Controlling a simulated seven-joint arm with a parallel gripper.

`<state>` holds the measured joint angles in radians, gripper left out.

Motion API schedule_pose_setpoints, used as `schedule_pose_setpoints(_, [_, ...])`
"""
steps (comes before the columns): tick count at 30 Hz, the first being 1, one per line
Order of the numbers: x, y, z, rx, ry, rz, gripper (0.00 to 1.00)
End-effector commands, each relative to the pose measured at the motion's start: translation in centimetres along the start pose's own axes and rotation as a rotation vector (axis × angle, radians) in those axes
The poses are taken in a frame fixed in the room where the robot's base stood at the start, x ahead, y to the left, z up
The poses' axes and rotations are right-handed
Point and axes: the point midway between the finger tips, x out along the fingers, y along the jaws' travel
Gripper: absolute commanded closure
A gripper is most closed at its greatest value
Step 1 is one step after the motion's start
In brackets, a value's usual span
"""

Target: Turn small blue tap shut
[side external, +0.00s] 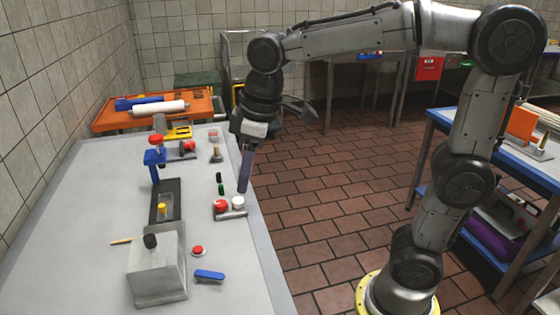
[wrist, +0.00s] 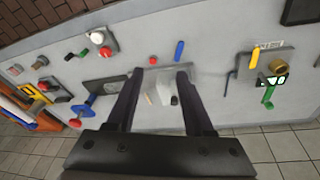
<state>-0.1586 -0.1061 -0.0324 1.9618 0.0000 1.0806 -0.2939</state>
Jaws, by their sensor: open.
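A small blue handle (side external: 208,276) lies on the grey table near its front, beside a red button. It shows in the wrist view (wrist: 179,50), just beyond the right fingertip. Another thin blue handle (wrist: 230,76) is by a grey fixture (wrist: 266,64) with yellow and green handles at the right of the wrist view. I cannot tell which blue handle is the tap. My gripper (side external: 243,185) hangs above the table's right edge, pointing down. In the wrist view its fingers (wrist: 158,74) are apart with nothing held between them.
A red button (side external: 198,250) and a grey box (side external: 157,265) stand near the blue handle. A blue press (side external: 155,165) with a red knob stands farther back. A red-and-white button box (side external: 230,208) is near my gripper. An orange tray (side external: 150,114) is at the far end.

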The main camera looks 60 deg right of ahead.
Motion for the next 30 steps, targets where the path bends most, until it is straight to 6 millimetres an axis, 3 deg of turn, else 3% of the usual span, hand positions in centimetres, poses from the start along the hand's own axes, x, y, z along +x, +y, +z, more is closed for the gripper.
schedule_pose_setpoints(6, [-2.2,0.4,2.9,0.024,0.064,0.032,0.47])
schedule_pose_setpoints(13, [-3.1,0.4,5.0,0.03,0.1,0.053,0.47])
schedule_pose_setpoints(30, [-3.3,0.3,5.6,0.055,0.108,0.056,0.47])
